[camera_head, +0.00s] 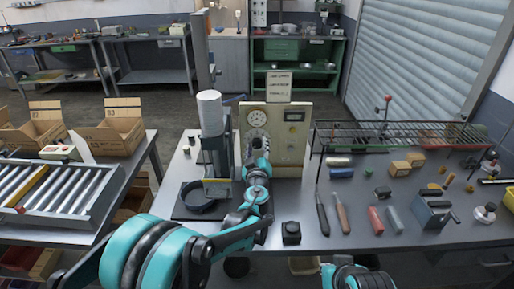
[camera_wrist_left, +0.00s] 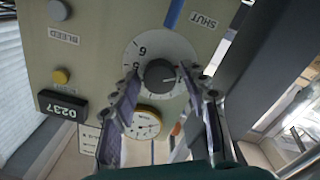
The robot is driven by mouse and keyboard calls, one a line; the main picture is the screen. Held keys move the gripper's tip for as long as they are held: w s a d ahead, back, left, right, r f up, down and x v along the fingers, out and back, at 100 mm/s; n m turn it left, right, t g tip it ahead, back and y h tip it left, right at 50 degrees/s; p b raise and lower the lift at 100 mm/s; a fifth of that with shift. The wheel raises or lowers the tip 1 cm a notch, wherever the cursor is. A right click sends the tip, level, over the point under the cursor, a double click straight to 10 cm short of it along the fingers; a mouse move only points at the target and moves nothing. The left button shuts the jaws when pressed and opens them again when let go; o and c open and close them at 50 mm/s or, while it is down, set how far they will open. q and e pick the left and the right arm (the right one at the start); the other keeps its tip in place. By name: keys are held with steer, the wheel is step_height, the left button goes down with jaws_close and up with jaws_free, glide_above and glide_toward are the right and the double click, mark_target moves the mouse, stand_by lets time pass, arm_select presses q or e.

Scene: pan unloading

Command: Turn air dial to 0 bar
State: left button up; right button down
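The air dial (camera_wrist_left: 160,75) is a round black knob on a white numbered scale on the beige control panel (camera_wrist_left: 95,30); the panel also stands at the back of the bench in the head view (camera_head: 292,147). My left gripper (camera_wrist_left: 158,80) is in front of the dial in the left wrist view, with one finger on each side of the knob and visible gaps beside it. The fingers hide part of the scale. In the head view my left gripper (camera_head: 257,152) reaches the panel and hides the dial. My right gripper does not show, only part of its arm at the bottom.
A pressure gauge (camera_wrist_left: 145,123) and a black display (camera_wrist_left: 62,105) are also on the panel. A press with a white cylinder (camera_head: 210,112) stands close left of my left arm. A wire rack (camera_head: 400,135) and several tools stand right.

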arm_select(q)
steer(key=shift+s, duration=0.1)
steer(key=s, duration=1.2)
steer(key=shift+w, duration=0.1)
steer(key=s+a+f+g+y, duration=0.1)
steer(key=s+a+g+y, duration=0.2)
steer(key=a, duration=0.5)
steer(key=s+a+g+y, duration=0.1)
steer(key=s+a+g, duration=0.1)
steer(key=s+a, duration=0.45)
steer(key=s+a+f+m+g+h, duration=0.1)
steer(key=s+f+m+g+h, duration=0.1)
steer(key=s, duration=0.7)
steer(key=s+a+f+m+g+h, duration=0.2)
steer(key=s+f+m+g, duration=0.2)
steer(key=s, duration=0.5)
step_height(320, 180, down, 2)
steer(key=shift+a+f, duration=0.1)
steer(key=shift+a, duration=0.05)
